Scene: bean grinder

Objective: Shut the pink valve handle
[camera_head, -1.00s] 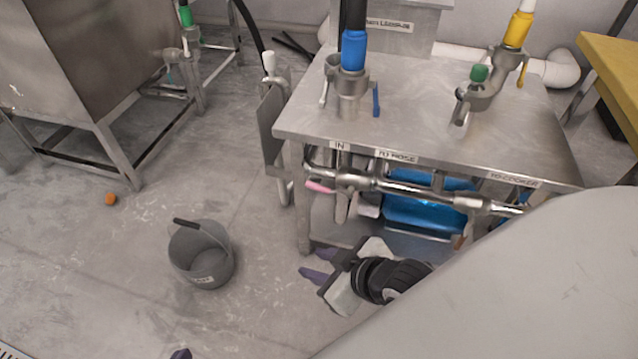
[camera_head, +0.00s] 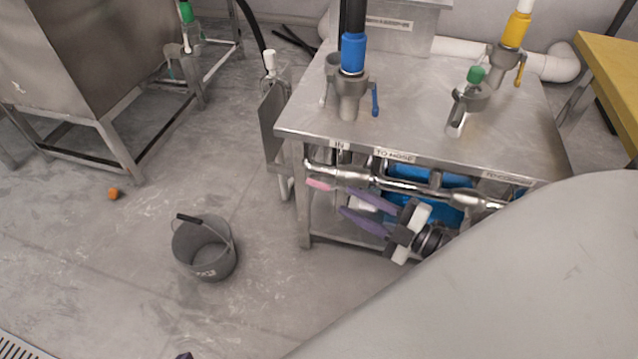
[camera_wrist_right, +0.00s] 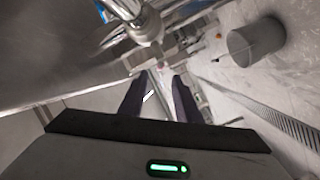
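The pink valve handle (camera_head: 319,184) sticks out to the left, low on the pipe (camera_head: 345,175) under the front edge of the steel table. My right gripper (camera_head: 348,202) is in front of the pipe, just right of and below the handle, its two purple fingers apart and pointing left. In the right wrist view the open fingers (camera_wrist_right: 161,76) show with the pipe fitting (camera_wrist_right: 147,25) above; I cannot make out the pink handle there. A purple tip, apparently my left gripper (camera_head: 184,356), barely shows at the bottom edge.
A blue container (camera_head: 455,182) sits behind the pipes.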

